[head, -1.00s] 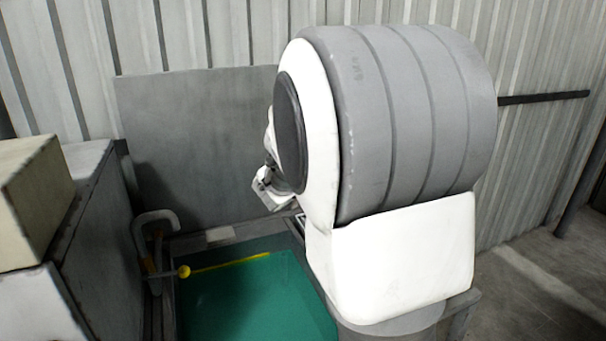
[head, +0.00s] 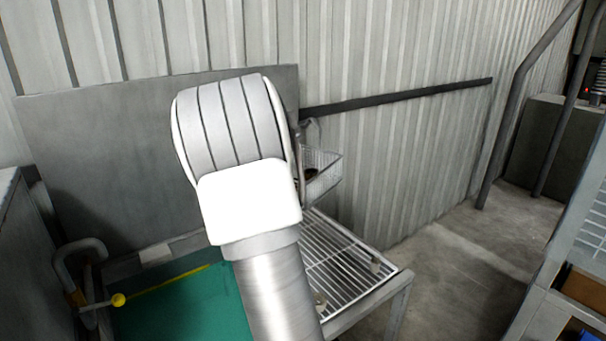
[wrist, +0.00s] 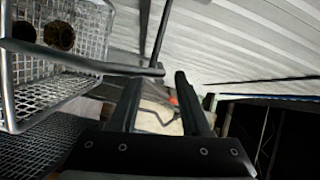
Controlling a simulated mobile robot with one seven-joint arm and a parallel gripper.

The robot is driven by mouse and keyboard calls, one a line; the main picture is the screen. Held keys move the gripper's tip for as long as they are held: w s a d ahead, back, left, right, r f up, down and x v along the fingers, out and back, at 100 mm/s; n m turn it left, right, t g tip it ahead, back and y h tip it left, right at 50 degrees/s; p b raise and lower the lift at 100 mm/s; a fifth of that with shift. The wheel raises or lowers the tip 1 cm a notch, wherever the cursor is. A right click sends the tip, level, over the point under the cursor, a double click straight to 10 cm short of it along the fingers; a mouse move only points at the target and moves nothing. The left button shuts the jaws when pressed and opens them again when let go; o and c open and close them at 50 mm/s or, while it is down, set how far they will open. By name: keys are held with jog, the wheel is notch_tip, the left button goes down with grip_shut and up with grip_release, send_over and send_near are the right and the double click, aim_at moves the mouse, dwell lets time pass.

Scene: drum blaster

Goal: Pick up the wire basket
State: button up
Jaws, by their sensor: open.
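The wire basket (head: 323,172) is a pale mesh box, partly hidden behind my arm in the head view, near the corrugated wall and above the rack. In the wrist view the basket (wrist: 78,28) fills the upper left, with brown round things inside. A grey bar along its near side runs right, and its end shows near my fingertips. My gripper (wrist: 158,80) is open, with its two dark fingers apart and to the right of the basket. I cannot tell whether the bar's end lies between the fingers or beyond them. My gripper is hidden in the head view.
A wire-topped rack (head: 345,262) stands below the basket. A green surface (head: 180,308) lies left of my arm, with a yellow-knobbed rod (head: 118,300). A dark rail (head: 400,95) runs along the wall. Shelving (head: 570,270) stands at right, with open floor between.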

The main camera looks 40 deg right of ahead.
jog(key=shift+x, duration=1.05)
grip_shut()
dwell(0.5)
jog(key=shift+r, duration=0.2)
